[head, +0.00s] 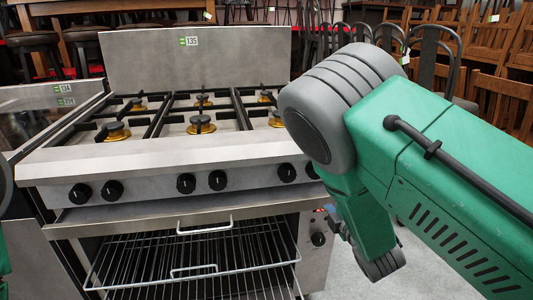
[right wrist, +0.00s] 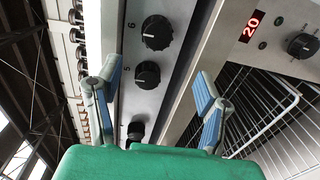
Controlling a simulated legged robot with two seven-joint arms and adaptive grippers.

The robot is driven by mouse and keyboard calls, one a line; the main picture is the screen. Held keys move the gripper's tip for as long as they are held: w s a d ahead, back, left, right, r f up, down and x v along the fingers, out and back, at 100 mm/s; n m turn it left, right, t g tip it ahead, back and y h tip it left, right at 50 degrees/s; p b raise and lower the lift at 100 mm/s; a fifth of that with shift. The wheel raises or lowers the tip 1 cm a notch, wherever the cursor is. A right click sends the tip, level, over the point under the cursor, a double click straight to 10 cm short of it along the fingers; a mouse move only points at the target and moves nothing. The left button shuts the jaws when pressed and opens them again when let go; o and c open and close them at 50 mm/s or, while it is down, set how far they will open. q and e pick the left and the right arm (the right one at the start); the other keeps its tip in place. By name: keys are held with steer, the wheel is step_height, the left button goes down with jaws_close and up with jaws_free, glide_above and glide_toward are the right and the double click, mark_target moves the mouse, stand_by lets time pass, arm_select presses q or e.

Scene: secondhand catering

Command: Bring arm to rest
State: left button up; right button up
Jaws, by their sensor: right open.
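My right arm (head: 430,160) is green with a grey elbow and reaches in from the right in the head view, bent downward in front of the stove's right side. My right gripper (right wrist: 157,80) is open and empty in the right wrist view, its two blue-grey fingers spread apart. The stove's control panel and black knobs (right wrist: 147,75) lie beyond the fingers. In the head view the gripper is mostly hidden by the arm. Only slivers of my left arm show at the left edge; its gripper is out of view.
A steel gas stove (head: 150,165) with several brass burners stands ahead. Its lower oven is open, with a wire rack (head: 195,262) jutting forward. A red-lit display (right wrist: 251,26) is near the gripper. Wooden chairs (head: 500,105) crowd the back right. Grey floor (head: 420,270) shows below my arm.

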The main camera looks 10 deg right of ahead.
steer(key=s+d+f+m+g+h+p, duration=0.1)
steer(key=s+d+f+m+g, duration=0.1)
steer(key=s+f+m+g, duration=1.15)
steer(key=s+a+f+m+g, duration=0.1)
steer(key=s+f, duration=0.1)
steer(key=s, duration=0.6)
steer(key=s+a+f+m+g+y, duration=0.1)
steer(key=s+a+f, duration=0.1)
steer(key=s, duration=0.6)
steer(key=s+a+f+m+g, duration=0.1)
steer(key=s+f, duration=0.3)
steer(key=s, duration=0.4)
steer(key=shift+a+f+m+y+p, duration=0.15)
steer(key=shift+a+m+y+p, duration=0.1)
steer(key=shift+m+y+p, duration=0.1)
